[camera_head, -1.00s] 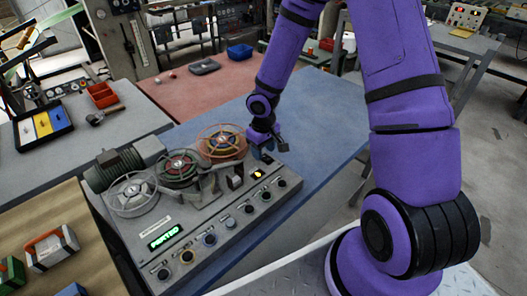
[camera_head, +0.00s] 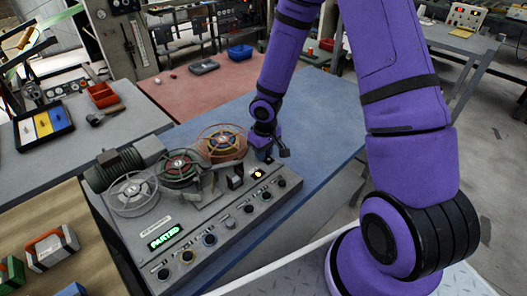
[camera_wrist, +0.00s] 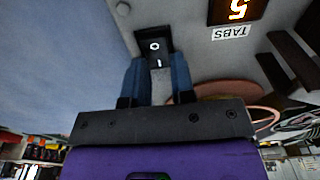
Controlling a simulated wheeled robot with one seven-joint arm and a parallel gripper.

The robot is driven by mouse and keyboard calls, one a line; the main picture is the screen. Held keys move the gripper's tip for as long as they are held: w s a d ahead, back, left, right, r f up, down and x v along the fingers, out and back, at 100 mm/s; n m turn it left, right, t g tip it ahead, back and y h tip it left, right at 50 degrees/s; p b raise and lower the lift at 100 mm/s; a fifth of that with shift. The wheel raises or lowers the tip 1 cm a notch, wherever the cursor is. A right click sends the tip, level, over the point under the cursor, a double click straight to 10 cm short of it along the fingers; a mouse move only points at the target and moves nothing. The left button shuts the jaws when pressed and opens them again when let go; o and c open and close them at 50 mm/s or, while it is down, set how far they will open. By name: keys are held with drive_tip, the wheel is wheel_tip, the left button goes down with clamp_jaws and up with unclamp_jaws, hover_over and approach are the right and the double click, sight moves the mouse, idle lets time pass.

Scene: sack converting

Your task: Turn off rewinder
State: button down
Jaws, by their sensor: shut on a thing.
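The rewinder (camera_head: 222,238) is a grey machine on the blue bench top, with wire reels, a row of knobs and a green lit display (camera_head: 165,238) that appears to read PARTED. A black rocker switch (camera_wrist: 154,47) with O and I marks sits on its grey panel in the wrist view. My gripper (camera_head: 264,155) is at the rewinder's far right end. In the wrist view, the blue fingers of my gripper (camera_wrist: 156,68) stand on either side of the switch and are shut on it. The wrist view does not clearly show which way the rocker is tipped.
An orange lit display (camera_wrist: 238,10) labelled TABS is beside the switch. An orange-rimmed reel (camera_head: 221,142) stands close to my gripper. The blue bench top (camera_head: 318,125) is clear to the right.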

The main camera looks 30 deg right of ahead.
drive_tip(key=shift+s+t+y, duration=0.3)
drive_tip(key=shift+t, duration=0.5)
drive_tip(key=shift+d+r+t, duration=0.1)
drive_tip(key=shift+t, duration=0.2)
drive_tip(key=c, duration=1)
unclamp_jaws()
drive_tip(key=shift+o, duration=0.2)
drive_tip(key=v, duration=1)
drive_tip(key=shift+r, duration=0.35)
drive_tip(key=shift+s, duration=0.1)
drive_tip(key=shift+r, duration=0.1)
